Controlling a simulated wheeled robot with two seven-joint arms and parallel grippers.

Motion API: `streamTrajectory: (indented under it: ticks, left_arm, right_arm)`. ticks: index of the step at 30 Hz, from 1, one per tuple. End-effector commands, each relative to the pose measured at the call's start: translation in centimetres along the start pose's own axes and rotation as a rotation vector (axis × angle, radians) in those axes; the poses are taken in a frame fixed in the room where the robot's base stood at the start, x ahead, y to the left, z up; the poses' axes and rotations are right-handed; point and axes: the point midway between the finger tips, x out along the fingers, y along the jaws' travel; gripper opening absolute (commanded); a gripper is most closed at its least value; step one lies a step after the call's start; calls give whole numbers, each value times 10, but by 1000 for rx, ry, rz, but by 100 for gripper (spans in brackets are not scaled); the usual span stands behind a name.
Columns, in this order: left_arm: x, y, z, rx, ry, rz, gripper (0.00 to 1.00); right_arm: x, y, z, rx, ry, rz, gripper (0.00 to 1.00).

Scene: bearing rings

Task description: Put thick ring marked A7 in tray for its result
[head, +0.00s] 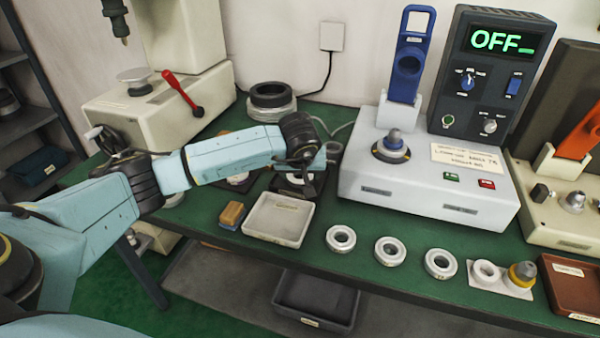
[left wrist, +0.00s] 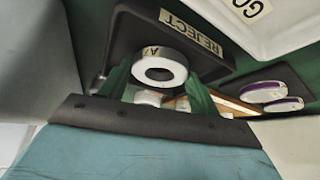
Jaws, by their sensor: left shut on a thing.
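The thick ring marked A7 (left wrist: 153,54) is pale with a dark hole, and its mark shows on its side in the left wrist view. My left gripper (head: 307,168) is shut on it; the fingers show either side of the ring in the left wrist view (left wrist: 160,90). The ring is over the dark tray labelled REJECT (left wrist: 122,36); I cannot tell its height above the tray floor. In the head view the dark tray (head: 297,191) is partly behind my gripper, and the held ring cannot be made out. A pale tray (head: 268,238), labelled GO in the left wrist view (left wrist: 285,35), stands beside it. My right gripper is out of view.
Several loose rings (head: 390,250) lie along the front edge. The grey gauge (head: 425,190), its display reading OFF, stands to the right. A brown tray (head: 570,285) is at far right. A press with a red lever (head: 183,93) stands behind my arm.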

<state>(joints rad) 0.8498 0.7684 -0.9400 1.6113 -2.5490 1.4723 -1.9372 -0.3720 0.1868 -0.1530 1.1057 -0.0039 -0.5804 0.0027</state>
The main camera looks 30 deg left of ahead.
Motion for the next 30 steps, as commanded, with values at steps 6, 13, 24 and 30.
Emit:
streamTrajectory:
  ticks: [6, 13, 24, 30]
  left_arm:
    - [2, 0, 1, 0, 0, 0, 69]
    - [2, 0, 1, 0, 0, -1, 84]
    - [-14, 0, -2, 2, 3, 2, 84]
    - [-59, 0, -2, 2, 3, 2, 84]
  right_arm:
    - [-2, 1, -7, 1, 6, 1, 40]
    - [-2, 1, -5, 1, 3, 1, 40]
    - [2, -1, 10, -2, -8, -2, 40]
    - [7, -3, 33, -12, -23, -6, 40]
